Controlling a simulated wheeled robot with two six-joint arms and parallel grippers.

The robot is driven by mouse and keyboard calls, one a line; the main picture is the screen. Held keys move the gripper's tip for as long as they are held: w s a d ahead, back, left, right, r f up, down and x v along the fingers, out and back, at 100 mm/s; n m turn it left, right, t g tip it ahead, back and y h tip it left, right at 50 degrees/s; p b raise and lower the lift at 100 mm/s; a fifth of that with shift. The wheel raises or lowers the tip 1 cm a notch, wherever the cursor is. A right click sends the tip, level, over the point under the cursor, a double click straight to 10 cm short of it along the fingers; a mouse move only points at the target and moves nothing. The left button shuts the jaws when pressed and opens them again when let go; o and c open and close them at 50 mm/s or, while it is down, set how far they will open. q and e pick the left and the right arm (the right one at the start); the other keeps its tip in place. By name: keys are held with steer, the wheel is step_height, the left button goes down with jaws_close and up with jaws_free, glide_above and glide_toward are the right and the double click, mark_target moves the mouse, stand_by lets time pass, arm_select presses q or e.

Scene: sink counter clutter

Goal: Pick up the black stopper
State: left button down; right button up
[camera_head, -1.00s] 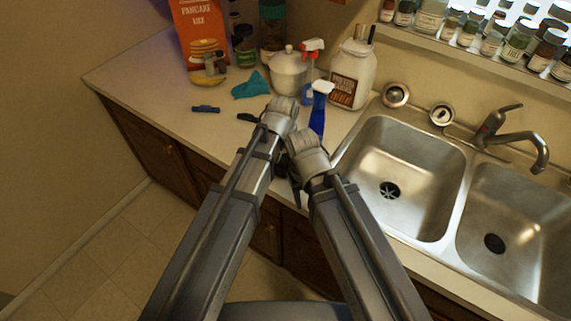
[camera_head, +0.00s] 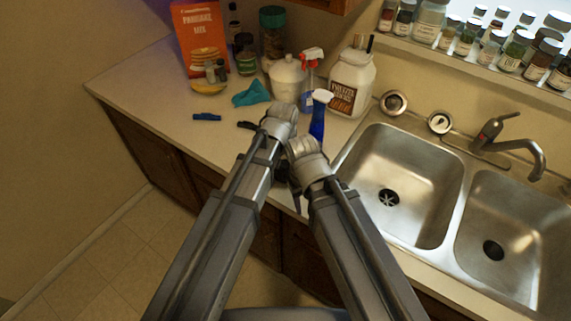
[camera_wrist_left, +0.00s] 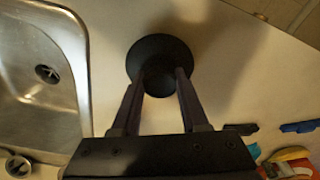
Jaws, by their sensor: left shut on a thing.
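The black stopper (camera_wrist_left: 160,58) is a round, dark disc with a narrower part, seen in the left wrist view over the pale counter. My left gripper (camera_wrist_left: 160,76) is shut on it, with one finger on each side. In the head view my left wrist (camera_head: 280,120) hides the stopper and most of the gripper. My right wrist (camera_head: 305,155) is close beside it on the right. The right gripper's fingers are too hidden and dark to read.
A small black item (camera_head: 246,125), a blue item (camera_head: 207,117) and a teal cloth (camera_head: 252,93) lie to the left. A double sink (camera_head: 403,180) is on the right.

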mark_target(286, 164)
arm_select(q)
step_height(286, 164, up, 9)
steer(key=p, duration=0.8)
steer(key=shift+f, duration=0.1)
arm_select(e)
step_height(286, 164, up, 9)
arm_select(q)
step_height(286, 164, down, 6)
steer(key=b, duration=0.6)
steer(key=shift+f, duration=0.2)
arm_select(e)
step_height(286, 164, down, 7)
steer(key=shift+r, duration=0.2)
arm_select(q)
steer(key=shift+r, duration=0.15)
arm_select(e)
steer(key=shift+r, duration=0.15)
